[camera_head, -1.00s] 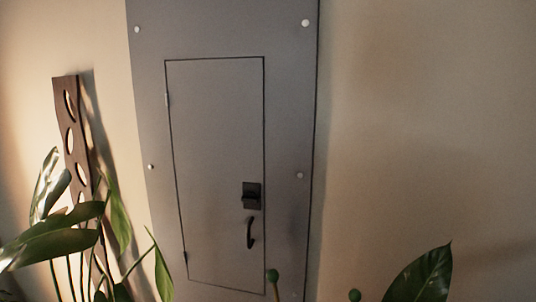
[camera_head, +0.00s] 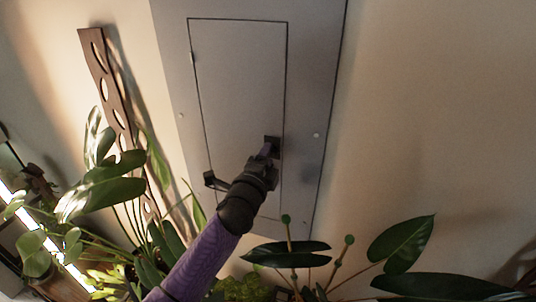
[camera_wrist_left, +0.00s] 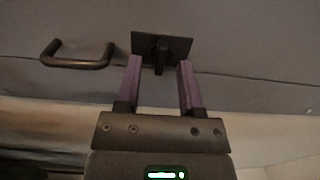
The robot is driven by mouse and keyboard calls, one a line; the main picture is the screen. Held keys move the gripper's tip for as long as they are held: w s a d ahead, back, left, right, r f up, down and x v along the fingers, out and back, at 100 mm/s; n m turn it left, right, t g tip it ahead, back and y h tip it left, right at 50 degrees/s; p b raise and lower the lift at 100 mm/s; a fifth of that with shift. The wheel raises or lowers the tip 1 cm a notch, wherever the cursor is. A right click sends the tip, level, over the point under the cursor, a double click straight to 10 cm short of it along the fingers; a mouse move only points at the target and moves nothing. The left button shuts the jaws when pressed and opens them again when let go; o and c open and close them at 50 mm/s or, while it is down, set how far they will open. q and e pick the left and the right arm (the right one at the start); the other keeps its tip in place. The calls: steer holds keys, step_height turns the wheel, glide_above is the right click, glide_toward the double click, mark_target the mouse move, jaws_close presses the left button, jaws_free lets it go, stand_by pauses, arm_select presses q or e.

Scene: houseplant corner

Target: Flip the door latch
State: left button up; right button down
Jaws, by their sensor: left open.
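The grey panel door (camera_head: 235,80) is closed in its frame. The black door latch (camera_head: 274,141) is on the door's right side, partly covered by my left gripper (camera_head: 266,151). In the left wrist view the latch plate (camera_wrist_left: 176,44) is in front of my left gripper (camera_wrist_left: 159,70), whose purple fingers are apart. The latch's dark knob (camera_wrist_left: 161,63) lies between the fingers in the picture, with a gap on each side. The curved black door handle (camera_wrist_left: 78,62) is to the left, outside the fingers. My right gripper is not in view.
Leafy plants (camera_head: 115,175) stand at the lower left beside a brown wooden strip with holes (camera_head: 106,85). More broad leaves (camera_head: 402,243) rise at the lower right. The wall (camera_head: 440,110) right of the panel is bare.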

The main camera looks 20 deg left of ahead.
arm_select(q)
steer(key=shift+w, duration=0.45)
jaws_close()
